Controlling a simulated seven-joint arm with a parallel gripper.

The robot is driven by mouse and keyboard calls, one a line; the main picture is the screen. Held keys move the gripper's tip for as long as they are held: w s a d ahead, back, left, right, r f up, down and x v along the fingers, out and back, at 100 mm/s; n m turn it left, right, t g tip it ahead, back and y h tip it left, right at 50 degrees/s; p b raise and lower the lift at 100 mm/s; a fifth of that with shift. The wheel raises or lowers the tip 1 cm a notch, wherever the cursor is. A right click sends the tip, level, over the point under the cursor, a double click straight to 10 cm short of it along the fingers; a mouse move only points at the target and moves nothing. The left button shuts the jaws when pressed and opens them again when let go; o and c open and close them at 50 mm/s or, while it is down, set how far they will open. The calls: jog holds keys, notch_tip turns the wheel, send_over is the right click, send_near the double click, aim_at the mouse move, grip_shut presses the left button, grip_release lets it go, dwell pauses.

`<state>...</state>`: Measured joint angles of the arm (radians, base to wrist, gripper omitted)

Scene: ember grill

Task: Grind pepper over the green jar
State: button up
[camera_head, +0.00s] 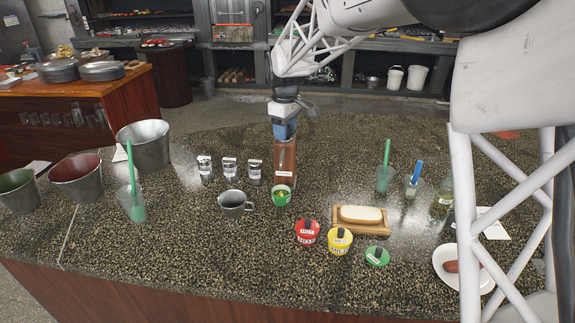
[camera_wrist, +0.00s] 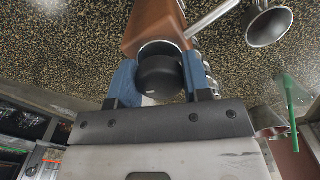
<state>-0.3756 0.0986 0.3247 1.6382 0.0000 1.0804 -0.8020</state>
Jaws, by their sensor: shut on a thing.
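The brown pepper mill (camera_head: 295,158) is upright in my gripper (camera_head: 284,128), which is shut around its top. In the wrist view the blue fingers of the gripper (camera_wrist: 157,85) sit on either side of the mill's black top (camera_wrist: 160,75), with the brown body (camera_wrist: 152,22) beyond. The green jar (camera_head: 282,198) stands on the counter without a lid, with something yellowish inside. The mill's lower end shows just above and behind the jar's rim; I cannot tell whether it is over the opening.
A metal mug (camera_head: 234,204) stands close left of the green jar; it also shows in the wrist view (camera_wrist: 268,24). Red (camera_head: 308,232) and yellow (camera_head: 339,241) jars stand front right. Several small shakers (camera_head: 229,170) stand behind left. A wooden board (camera_head: 361,224) lies right. The front left counter is clear.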

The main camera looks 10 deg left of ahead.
jog(key=shift+m, duration=0.9)
jog(key=shift+m, duration=0.3)
jog(key=m, duration=0.4)
jog(key=shift+m, duration=0.6)
jog(key=m, duration=0.5)
jog(key=shift+m, duration=0.4)
